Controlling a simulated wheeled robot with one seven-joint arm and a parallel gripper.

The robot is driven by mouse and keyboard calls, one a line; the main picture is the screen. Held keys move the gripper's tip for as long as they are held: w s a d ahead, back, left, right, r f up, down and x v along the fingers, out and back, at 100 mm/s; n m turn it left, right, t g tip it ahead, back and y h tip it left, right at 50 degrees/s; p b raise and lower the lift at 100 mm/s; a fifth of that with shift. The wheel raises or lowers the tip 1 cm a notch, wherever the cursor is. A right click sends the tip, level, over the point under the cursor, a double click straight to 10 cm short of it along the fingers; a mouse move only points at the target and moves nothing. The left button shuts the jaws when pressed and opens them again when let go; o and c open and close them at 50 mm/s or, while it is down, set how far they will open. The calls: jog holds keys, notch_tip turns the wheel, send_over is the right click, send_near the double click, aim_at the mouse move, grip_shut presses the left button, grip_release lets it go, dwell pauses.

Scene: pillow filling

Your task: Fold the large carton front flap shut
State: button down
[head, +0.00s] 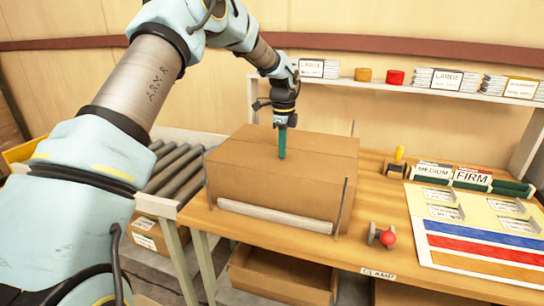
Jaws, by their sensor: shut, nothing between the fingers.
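The large carton (262,196) stands on the wooden table, between thin upright metal posts. Its top looks covered by brown panels with a seam running across it. I cannot tell the front flap apart from the rest of the top. A pale roller-like bar (275,215) runs along the low front of the carton. My gripper (282,157) points straight down with its teal fingers together and empty, at the carton's top near the middle. I cannot tell whether the fingertips touch the cardboard.
A red-knobbed clamp (382,236) stands right of the carton's front corner. A roller conveyor (178,172) lies to the left. A yellow-handled tool (397,162), label cards (470,179) and a striped board (478,235) fill the right. A shelf (400,88) hangs behind.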

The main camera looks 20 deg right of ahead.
notch_tip(320, 180, up, 9)
jog(key=p, duration=0.5)
jog(key=shift+p, duration=0.4)
